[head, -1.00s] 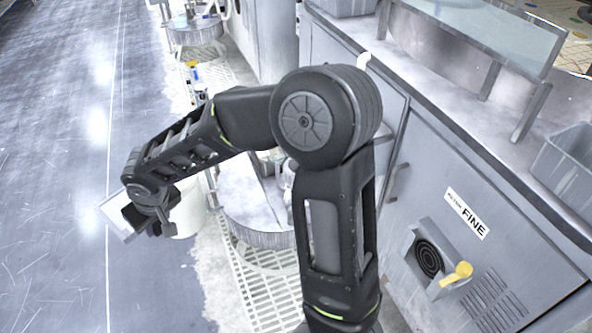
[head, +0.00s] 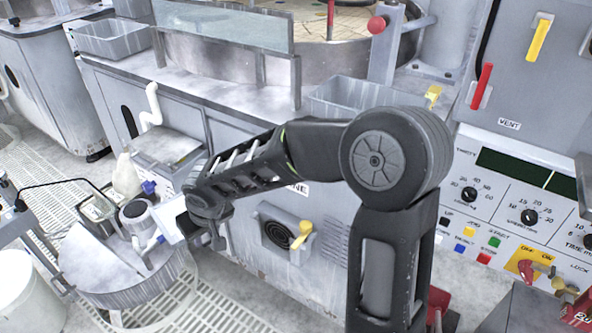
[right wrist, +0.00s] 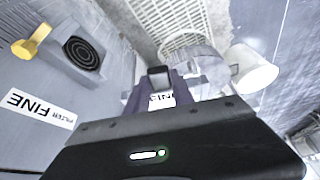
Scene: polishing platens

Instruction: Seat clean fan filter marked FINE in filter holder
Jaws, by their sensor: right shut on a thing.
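My right gripper (head: 212,230) is shut on a pale, flat filter (head: 175,218), held to the left of the filter holder. In the right wrist view, the held filter shows a white label (right wrist: 162,99), partly hidden by a finger; its lettering is only partly readable. The filter holder (head: 276,231) is a grey frame on the cabinet front, with a black spiral fan grille and a yellow lever (head: 303,233). It also shows in the right wrist view (right wrist: 83,52), apart from the gripper. My left gripper is not in view.
A FINE label (right wrist: 38,107) is on the cabinet beside the holder; my arm partly covers it in the head view. A round bench (head: 120,290) with several items stands left of the gripper. A white bucket (head: 22,290) is at far left. Gridded flooring lies below.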

